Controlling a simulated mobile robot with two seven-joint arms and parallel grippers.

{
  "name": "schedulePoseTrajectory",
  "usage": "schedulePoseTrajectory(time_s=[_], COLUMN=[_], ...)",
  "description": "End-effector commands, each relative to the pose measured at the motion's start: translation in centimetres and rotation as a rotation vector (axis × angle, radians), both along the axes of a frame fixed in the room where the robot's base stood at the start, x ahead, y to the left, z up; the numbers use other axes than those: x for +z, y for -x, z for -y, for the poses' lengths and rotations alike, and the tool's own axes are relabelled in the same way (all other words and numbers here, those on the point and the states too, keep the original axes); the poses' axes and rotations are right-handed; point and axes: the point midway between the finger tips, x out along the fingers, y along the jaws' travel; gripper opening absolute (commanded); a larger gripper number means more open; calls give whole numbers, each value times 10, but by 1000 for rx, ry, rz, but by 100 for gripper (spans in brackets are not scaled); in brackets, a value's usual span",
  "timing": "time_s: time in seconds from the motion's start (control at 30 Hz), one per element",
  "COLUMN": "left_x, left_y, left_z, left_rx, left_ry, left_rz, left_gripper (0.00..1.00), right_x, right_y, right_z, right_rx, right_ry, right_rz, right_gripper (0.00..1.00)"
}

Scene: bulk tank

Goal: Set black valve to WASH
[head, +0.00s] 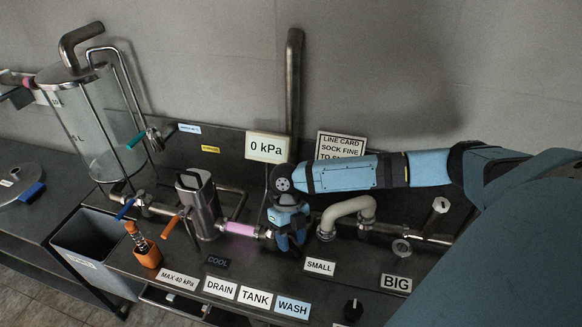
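My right gripper (291,241) points down over the pipework at the middle of the bench, just right of the pink tube section (238,229). Its blue fingers are close around or beside a dark fitting; I cannot tell whether they hold it. The black valve is not clearly visible and may be hidden behind this gripper. Along the bench's front edge lie the labels DRAIN (220,288), TANK (256,298) and WASH (292,307), the last light blue. A small black knob (352,309) stands right of WASH. My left gripper is not in view.
A glass tank (95,120) stands at the left, with blue (125,209), teal (136,140) and orange (171,226) handles nearby. A metal housing (198,205), a cream bent pipe (347,210) and an orange holder (147,254) crowd the bench. A display (268,147) reads 0 kPa.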

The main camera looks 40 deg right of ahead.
Motion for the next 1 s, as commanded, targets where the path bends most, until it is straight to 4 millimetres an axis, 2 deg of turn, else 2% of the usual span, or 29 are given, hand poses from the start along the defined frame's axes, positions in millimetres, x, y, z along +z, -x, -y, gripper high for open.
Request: schedulePoseTrajectory(time_s=[0.23,0.7,0.83,1.0], left_x=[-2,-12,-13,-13], left_y=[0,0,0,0], left_z=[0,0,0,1], left_rx=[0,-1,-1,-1], left_ry=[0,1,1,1], left_rz=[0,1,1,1], left_gripper=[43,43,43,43], right_x=[12,102,117,125], right_y=[-6,-41,-47,-49], right_z=[3,25,29,31], right_rx=[-1,-1,-2,0], right_ry=[0,-1,0,0], right_rz=[4,3,2,0], right_gripper=[43,43,43,43])
